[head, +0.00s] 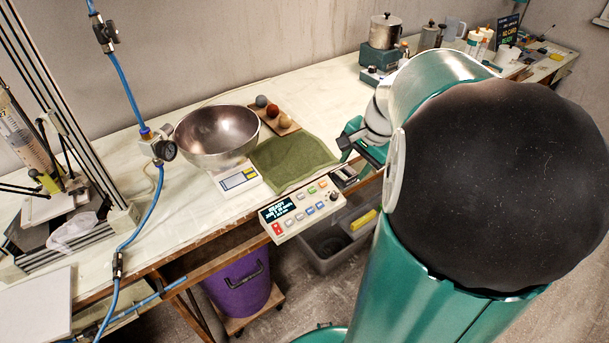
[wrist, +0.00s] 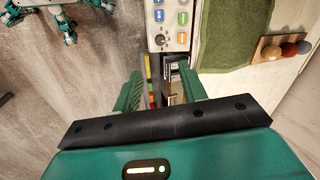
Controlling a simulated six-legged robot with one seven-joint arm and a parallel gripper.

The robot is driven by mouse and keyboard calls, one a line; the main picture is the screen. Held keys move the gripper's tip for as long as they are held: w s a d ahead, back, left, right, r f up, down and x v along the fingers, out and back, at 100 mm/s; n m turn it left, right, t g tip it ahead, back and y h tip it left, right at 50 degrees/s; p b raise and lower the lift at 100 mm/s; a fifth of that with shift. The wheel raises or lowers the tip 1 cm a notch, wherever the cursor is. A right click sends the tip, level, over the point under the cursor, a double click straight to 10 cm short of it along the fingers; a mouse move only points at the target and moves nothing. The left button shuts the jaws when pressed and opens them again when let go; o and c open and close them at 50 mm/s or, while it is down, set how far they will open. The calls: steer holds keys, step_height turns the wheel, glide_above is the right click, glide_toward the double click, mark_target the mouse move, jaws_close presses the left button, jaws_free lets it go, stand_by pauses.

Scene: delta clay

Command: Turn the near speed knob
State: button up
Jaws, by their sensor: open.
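A white control panel (head: 300,214) with a lit display and coloured buttons sits at the table's front edge. A dark round knob (head: 333,196) is at its right end. The wrist view shows the panel (wrist: 170,22) at top middle, with the knob (wrist: 160,40) near its lower left corner. Only this one knob is clear to me. My gripper (head: 358,152) is above and to the right of the panel in the head view. In the wrist view my gripper (wrist: 163,86) is open, with its fingers apart and short of the knob. Nothing is held.
A small dark box (head: 343,177) lies beside the panel's knob end. A green cloth (head: 292,160), a scale (head: 238,181) with a metal bowl (head: 217,135), and a wooden tray of balls (head: 277,121) lie behind. A grey bin (head: 335,245) and a purple bucket (head: 238,285) stand below the table.

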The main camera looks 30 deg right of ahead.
glide_toward(335, 195)
steer(key=x, duration=0.7)
steer(key=shift+d, duration=0.1)
steer(key=shift+x, duration=0.8)
steer(key=shift+r, duration=0.1)
jaws_close()
